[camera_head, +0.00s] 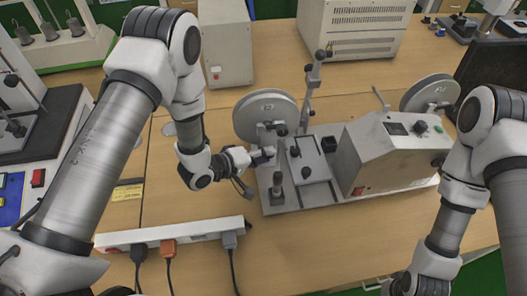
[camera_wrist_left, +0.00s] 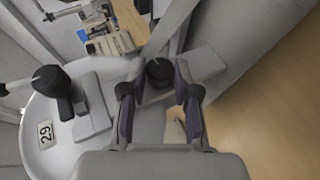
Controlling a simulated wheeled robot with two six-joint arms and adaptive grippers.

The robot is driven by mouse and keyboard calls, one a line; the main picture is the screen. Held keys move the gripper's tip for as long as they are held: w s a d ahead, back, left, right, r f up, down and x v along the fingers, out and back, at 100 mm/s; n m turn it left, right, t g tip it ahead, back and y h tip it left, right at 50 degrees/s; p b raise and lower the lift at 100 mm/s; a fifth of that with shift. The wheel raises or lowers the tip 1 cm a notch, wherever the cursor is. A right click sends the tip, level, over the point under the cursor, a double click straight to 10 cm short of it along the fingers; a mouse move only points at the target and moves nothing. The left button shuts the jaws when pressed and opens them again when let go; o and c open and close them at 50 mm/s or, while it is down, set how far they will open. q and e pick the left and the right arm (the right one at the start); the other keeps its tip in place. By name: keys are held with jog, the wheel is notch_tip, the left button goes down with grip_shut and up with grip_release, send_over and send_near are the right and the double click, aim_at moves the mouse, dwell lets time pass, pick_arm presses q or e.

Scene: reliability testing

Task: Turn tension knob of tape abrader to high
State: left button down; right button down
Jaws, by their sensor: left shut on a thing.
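The tape abrader (camera_head: 320,195) stands on the wooden table, with a grey base plate, round discs and a sloped control box. My left gripper (camera_head: 268,155) reaches in from the left, low beside the left disc (camera_head: 262,112). In the left wrist view, the left gripper (camera_wrist_left: 160,82) has its fingers on both sides of a black knob (camera_wrist_left: 159,71) and is shut on it. I take this to be the tension knob; any setting marks on it cannot be read. In the head view the gripper hides this knob.
A power strip (camera_head: 185,234) with plugs and cables lies in front of the abrader. A black-capped post (camera_head: 277,184) rises from the base plate. In the left wrist view, another larger black knob (camera_wrist_left: 48,80) sits left of the fingers. Bare table lies at the front.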

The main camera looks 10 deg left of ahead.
pick_arm(q)
jog(key=g+y+p, duration=0.1)
jog(key=y+p, duration=0.1)
jog(key=m+g+y+p, duration=0.1)
jog(key=y+p, duration=0.1)
jog(key=r+g+y+p, duration=0.1)
jog(key=y+p, duration=0.1)
jog(key=shift+w+d+m+g+p, duration=0.15)
jog(key=shift+d+m+g+p, duration=0.15)
jog(key=shift+d+m+p, duration=0.1)
jog(key=shift+f, duration=0.1)
dwell(0.3)
jog(key=c, duration=0.8)
grip_release()
jog(key=shift+c, duration=0.2)
jog(key=v, duration=0.7)
